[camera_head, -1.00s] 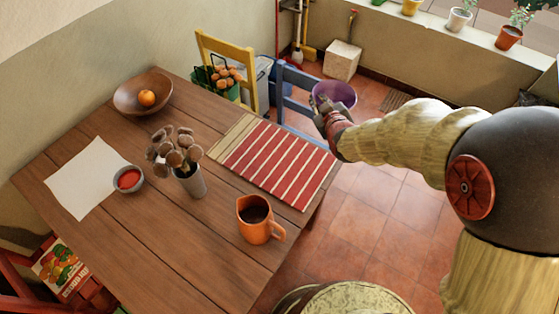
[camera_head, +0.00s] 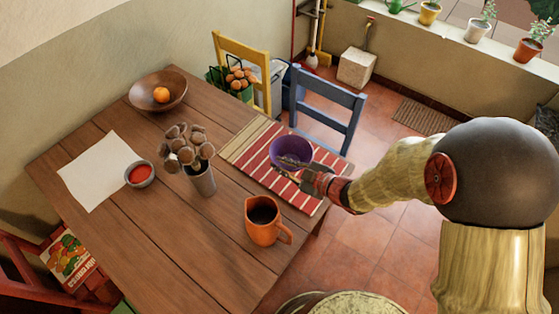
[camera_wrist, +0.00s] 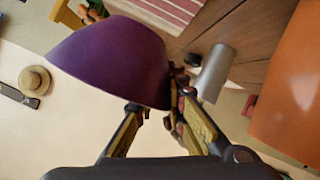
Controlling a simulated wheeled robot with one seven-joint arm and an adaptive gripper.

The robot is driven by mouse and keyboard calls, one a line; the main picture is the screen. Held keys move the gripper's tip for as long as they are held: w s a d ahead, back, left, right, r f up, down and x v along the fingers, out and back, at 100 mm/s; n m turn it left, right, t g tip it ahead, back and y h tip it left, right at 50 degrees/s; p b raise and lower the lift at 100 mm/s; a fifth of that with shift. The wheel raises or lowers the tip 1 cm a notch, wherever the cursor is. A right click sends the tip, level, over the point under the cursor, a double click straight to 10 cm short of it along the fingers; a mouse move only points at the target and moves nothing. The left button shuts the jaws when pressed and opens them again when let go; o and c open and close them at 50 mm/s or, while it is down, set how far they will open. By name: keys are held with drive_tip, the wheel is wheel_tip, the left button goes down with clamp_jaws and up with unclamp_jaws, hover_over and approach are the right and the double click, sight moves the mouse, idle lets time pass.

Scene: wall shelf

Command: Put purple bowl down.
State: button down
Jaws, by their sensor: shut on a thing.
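The purple bowl (camera_head: 291,150) is over the red striped mat (camera_head: 262,171) on the wooden table (camera_head: 225,232) in the head view. My gripper (camera_head: 312,178) is shut on its near rim. In the wrist view the purple bowl (camera_wrist: 112,62) fills the upper left, and my gripper (camera_wrist: 158,106) has its fingers at the bowl's edge. The bowl appears upright in the head view. I cannot tell whether its base touches the mat or hangs a little above it.
An orange mug (camera_head: 264,219) stands just left of the mat's near end. A vase of dried pods (camera_head: 200,180), a small red-filled bowl (camera_head: 139,174) and a wooden bowl with an orange (camera_head: 150,96) stand further left. A blue chair (camera_head: 327,108) is behind the mat.

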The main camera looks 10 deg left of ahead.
drive_tip(key=w+a+f+b, duration=0.1)
drive_tip(key=w+a+f, duration=0.1)
drive_tip(key=w, duration=0.1)
drive_tip(key=w+a+f+b, duration=0.1)
drive_tip(key=w+a+f, duration=0.1)
drive_tip(key=w+f, duration=0.1)
drive_tip(key=w+a+f+b, duration=0.2)
drive_tip(key=w+f, duration=0.1)
drive_tip(key=shift+w+a+f, duration=0.2)
drive_tip(key=shift+w, duration=0.05)
drive_tip(key=shift+w+a+f, duration=0.1)
drive_tip(key=shift+w+f, duration=0.05)
drive_tip(key=shift+f, duration=0.1)
wheel_tip(320, 180, down, 4)
drive_tip(key=shift+w+r+b, duration=0.1)
drive_tip(key=shift+r+b, duration=0.15)
drive_tip(key=shift+b, duration=0.9)
drive_tip(key=shift+a+r, duration=0.1)
